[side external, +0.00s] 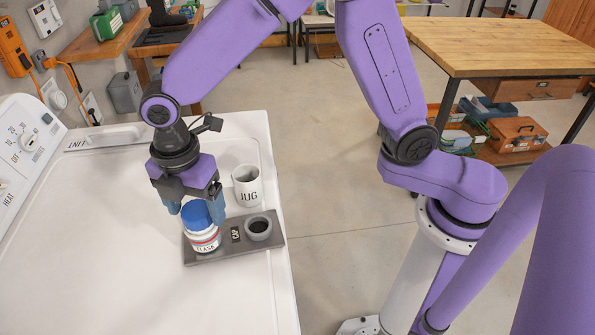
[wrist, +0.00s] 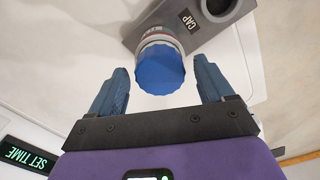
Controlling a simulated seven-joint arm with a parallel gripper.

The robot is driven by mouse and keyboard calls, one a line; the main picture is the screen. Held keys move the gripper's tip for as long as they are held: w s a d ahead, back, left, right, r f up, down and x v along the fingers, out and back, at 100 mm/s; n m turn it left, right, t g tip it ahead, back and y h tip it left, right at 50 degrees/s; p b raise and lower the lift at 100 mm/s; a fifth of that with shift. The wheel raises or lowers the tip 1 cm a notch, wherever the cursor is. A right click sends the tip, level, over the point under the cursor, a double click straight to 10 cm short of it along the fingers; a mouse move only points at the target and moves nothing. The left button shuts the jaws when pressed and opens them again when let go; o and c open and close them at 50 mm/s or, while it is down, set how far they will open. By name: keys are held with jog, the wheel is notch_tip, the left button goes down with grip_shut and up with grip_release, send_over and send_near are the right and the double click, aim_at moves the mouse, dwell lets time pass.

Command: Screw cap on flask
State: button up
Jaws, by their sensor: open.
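The flask (side external: 205,240) is a white bottle with a red band and a FLASK label. It stands upright on the left part of a grey base plate (side external: 205,258). The blue ribbed cap (side external: 195,214) sits on top of its mouth; how tightly it is screwed cannot be told. The cap also shows in the wrist view (wrist: 161,72), with part of the flask (wrist: 158,40) behind it. My gripper (side external: 196,211) is open, pointing down, with its blue fingers on either side of the cap. In the wrist view (wrist: 161,72) gaps show between the cap and both fingers.
A small grey round holder (side external: 258,228), dark and empty inside, stands on the plate beside a CAP label (side external: 236,234). A white JUG (side external: 246,186) stands just behind it. The white worktop (side external: 130,270) is clear to the left; its edge lies close on the right.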

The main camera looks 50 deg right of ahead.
jog(key=c, duration=1.2)
jog(key=m, duration=0.6)
jog(key=m, duration=0.6)
